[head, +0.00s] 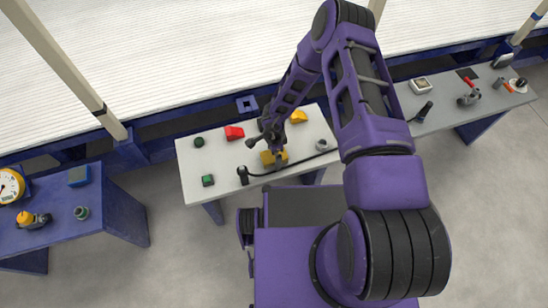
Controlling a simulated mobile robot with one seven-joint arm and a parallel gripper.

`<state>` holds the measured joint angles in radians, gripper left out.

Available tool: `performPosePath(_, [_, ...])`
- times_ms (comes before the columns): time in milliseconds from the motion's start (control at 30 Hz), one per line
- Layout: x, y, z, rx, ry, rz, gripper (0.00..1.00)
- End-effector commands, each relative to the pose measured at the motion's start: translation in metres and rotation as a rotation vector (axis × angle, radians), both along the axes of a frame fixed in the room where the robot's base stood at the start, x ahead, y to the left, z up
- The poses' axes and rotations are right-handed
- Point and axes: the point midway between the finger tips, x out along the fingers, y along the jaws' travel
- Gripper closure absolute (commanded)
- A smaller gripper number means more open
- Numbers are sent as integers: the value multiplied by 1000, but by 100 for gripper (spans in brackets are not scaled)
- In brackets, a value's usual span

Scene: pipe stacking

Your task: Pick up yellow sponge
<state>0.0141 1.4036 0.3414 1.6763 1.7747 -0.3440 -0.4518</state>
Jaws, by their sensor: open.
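A yellow block, which looks like the sponge (266,158), lies on the light grey table in front of my base. My gripper (276,154) points down at it and covers part of it. The gripper is open. Yellow shows on both sides of the gripper's dark end, and I cannot tell whether the fingers touch the block or stand around it. A second yellow piece (298,116), wedge-like, lies farther back on the same table, to the right of my wrist.
On the grey table (228,165) are a red piece (234,132), a green block (208,180), a dark green round piece (199,142) and a black handheld tool (243,175) with a cable. Blue and grey tables with tools stand left and right. A white corrugated surface (180,45) lies behind.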

Motion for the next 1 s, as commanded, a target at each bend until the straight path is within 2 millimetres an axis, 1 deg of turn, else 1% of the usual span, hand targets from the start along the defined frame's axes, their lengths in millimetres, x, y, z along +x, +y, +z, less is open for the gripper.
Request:
performPosePath(33, [0, 0, -5, 0, 0, 0, 0])
performPosePath(67, [0, 0, -6, 0, -1, -1, 0])
performPosePath(233, [0, 0, -5, 0, -1, -1, 0])
performPosePath(267, [0, 0, -5, 0, -1, -1, 4])
performPosePath(300, [0, 0, -5, 0, -1, -1, 11])
performPosePath(367, [0, 0, -5, 0, -1, -1, 22])
performPosePath(400, [0, 0, -5, 0, -1, -1, 29])
performPosePath(467, [0, 0, -5, 0, -1, -1, 40])
performPosePath(600, [0, 0, -5, 0, -1, -1, 65])
performPosePath(667, [1, 0, -5, 0, -1, -1, 76])
performPosePath(700, [1, 0, -5, 0, -1, -1, 79])
performPosePath(900, [1, 0, -4, 0, -1, -1, 79])
performPosePath(1000, [1, 0, -1, 1, -2, -1, 79])
